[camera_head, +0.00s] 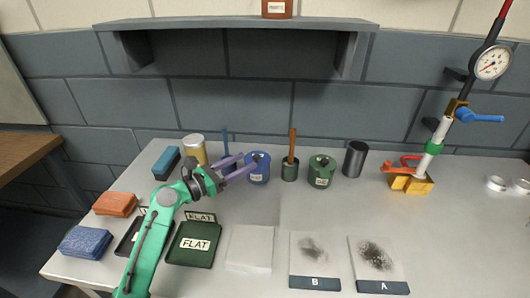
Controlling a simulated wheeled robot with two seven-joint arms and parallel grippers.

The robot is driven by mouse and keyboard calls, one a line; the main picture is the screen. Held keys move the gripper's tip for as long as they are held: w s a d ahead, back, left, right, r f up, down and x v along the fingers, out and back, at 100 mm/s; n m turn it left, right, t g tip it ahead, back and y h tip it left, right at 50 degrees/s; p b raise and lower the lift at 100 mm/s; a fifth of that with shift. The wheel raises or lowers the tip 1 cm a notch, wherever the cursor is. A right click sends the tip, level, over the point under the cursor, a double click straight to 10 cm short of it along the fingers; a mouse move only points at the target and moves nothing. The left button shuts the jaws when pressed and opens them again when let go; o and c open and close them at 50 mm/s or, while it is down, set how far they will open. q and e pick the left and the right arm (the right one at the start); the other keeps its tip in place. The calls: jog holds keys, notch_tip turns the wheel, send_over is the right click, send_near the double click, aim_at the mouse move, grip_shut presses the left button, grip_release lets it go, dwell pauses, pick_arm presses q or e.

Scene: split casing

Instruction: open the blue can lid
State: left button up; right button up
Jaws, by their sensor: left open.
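The blue can (258,175) stands upright near the back middle of the table, with a pale label on its front. Its blue lid (261,157) sits on top, with a small dark knob. My left gripper (249,165) reaches in from the left with purple fingers, open, at the can's upper left side near the lid. Whether the fingers touch the lid or can, I cannot tell. My right gripper is not in view.
A green lidded can (321,171), a dark green cup (290,169) and a black cylinder (355,159) stand to the right. Green FLAT tray (193,244) and plates A (381,287) and B (314,283) lie in front.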

aim_at(265, 158)
pick_arm(q)
jog(key=x, duration=0.8)
jog(key=shift+w+d+f, duration=0.15)
jog(key=shift+w+f, duration=0.05)
grip_shut()
dwell(0.9)
